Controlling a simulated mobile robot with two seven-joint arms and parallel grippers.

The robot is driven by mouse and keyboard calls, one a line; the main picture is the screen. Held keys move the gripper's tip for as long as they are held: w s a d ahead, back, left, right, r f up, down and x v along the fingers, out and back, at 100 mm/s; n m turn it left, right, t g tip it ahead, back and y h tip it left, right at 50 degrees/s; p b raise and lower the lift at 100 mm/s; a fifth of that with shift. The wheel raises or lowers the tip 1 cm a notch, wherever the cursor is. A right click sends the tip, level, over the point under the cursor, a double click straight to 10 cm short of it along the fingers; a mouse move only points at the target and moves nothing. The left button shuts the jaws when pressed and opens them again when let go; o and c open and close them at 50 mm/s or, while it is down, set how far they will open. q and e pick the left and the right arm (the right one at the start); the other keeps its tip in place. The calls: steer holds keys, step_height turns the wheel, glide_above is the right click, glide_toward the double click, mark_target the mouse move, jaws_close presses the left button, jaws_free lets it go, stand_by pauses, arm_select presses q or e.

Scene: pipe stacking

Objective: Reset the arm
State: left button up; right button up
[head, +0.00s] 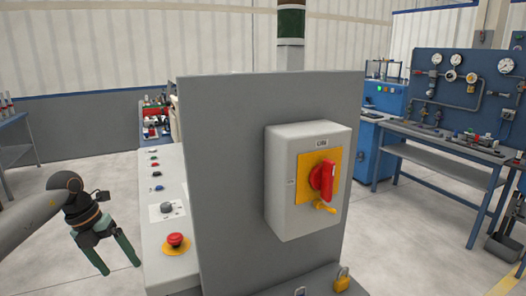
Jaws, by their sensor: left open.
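My left gripper (121,267) is at the lower left of the head view, at the end of my grey left arm (32,215). Its two green fingers are spread apart and point downward. Nothing shows between them. The gripper is left of the sloped control panel (150,222), over the pale floor in the picture. I cannot tell how far it is from the panel's edge. My right gripper is not visible.
A grey cabinet panel (228,180) fills the middle, carrying a switch box (283,190) with a red rotary handle (322,180). A red emergency button (175,240) is near my left gripper. A yellow padlock (342,280) is at the bottom. Blue workbenches (440,150) stand at right.

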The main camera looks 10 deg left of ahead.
arm_select(q)
steer(key=s+d+f+n+t+h, duration=0.25)
steer(key=d+f+t+h, duration=0.2)
steer(key=d, duration=0.35)
steer(key=s+d+f+n+t+h, duration=0.1)
steer(key=d+f+n+t+h, duration=0.25)
steer(key=d+f, duration=0.35)
steer(key=s+a+f+n+g+y, duration=0.1)
steer(key=s+a+f+n+y, duration=0.45)
steer(key=s+f+n, duration=0.35)
steer(key=s+a+f+n+y, duration=0.5)
steer(key=s+a+f+n, duration=0.15)
steer(key=s, duration=0.45)
steer(key=s+d+n+t+h+p, duration=0.1)
steer(key=d+n, duration=0.8)
steer(key=d, duration=1)
steer(key=shift+s+d+r+n+h+p, duration=0.2)
steer(key=shift+d+r+n+h+p, duration=0.2)
steer(key=shift+p, duration=0.45)
